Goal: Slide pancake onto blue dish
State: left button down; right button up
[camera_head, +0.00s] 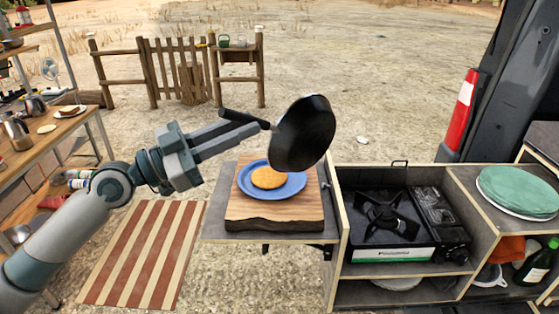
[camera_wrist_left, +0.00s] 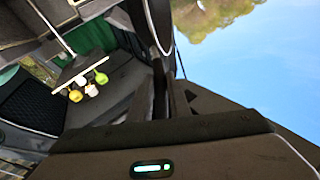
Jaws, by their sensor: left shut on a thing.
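My left gripper (camera_head: 248,130) is shut on the handle of a black frying pan (camera_head: 303,135). The pan is tilted steeply on edge, above and to the right of the blue dish, with its dark underside towards the head camera. A golden pancake (camera_head: 268,178) lies on the blue dish (camera_head: 297,186), near its middle. The dish rests on a wooden board (camera_head: 250,217). The pan's inside is hidden. In the left wrist view the gripper's dark body fills the bottom, and neither pancake nor dish shows. My right gripper is not in view.
A camping stove (camera_head: 388,222) stands right of the board, with green plates (camera_head: 517,190) on a shelf beyond it. A wooden table (camera_head: 50,138) with pots is at left. A striped mat (camera_head: 145,250) lies on the ground. Open ground is behind.

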pick_arm(q)
jog(key=shift+r, duration=0.4)
jog(key=shift+w+a, duration=0.1)
jog(key=shift+w+f, duration=0.1)
